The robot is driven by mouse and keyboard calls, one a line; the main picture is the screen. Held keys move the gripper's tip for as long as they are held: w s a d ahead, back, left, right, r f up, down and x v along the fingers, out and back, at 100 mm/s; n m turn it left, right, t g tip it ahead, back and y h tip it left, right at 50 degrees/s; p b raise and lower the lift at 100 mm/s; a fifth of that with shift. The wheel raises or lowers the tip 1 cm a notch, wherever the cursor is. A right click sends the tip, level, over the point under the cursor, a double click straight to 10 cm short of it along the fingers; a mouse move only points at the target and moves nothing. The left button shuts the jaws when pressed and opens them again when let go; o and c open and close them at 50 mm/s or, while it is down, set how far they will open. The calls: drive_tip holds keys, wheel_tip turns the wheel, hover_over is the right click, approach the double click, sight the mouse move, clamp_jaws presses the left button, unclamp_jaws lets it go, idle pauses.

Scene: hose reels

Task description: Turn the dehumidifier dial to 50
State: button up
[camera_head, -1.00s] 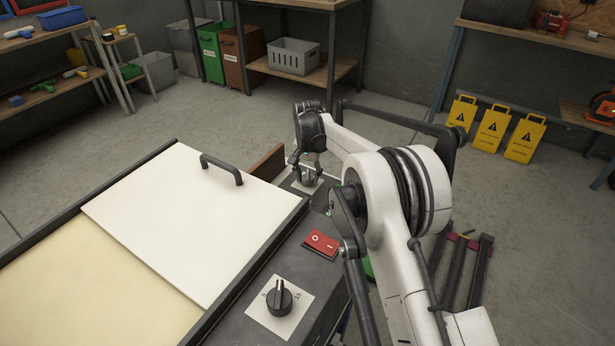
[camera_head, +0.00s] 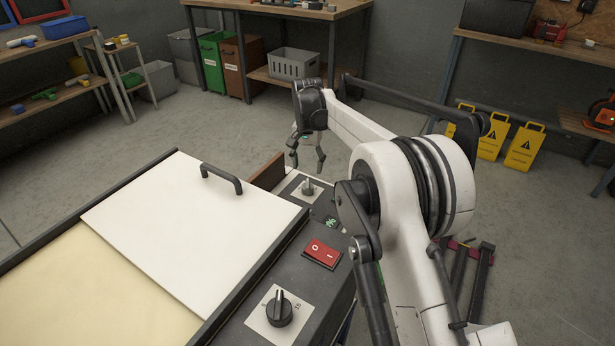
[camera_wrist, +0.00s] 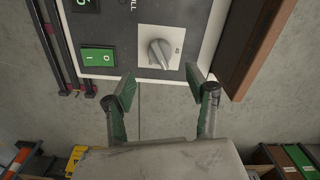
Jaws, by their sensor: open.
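A grey dial (camera_head: 307,187) on a white plate sits at the far end of the dark panel; it also shows in the wrist view (camera_wrist: 160,54). Its plate carries small marks too small to read surely. My gripper (camera_head: 307,163) is open and empty above this dial, apart from it. In the wrist view, my gripper's two fingers (camera_wrist: 163,84) stand apart below the dial in the picture. A second dark dial (camera_head: 279,309) sits at the panel's near end, with marks around it. I cannot tell from any label which dial is the dehumidifier's.
A red switch (camera_head: 322,253) lies between the dials. A green switch (camera_wrist: 97,57) is beside the far dial. A white lid with a dark handle (camera_head: 221,178) covers the box left of the panel. A brown board (camera_head: 267,172) stands close to the far dial.

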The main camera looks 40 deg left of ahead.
drive_tip(key=shift+r, duration=1.55)
drive_tip(key=shift+d, duration=0.1)
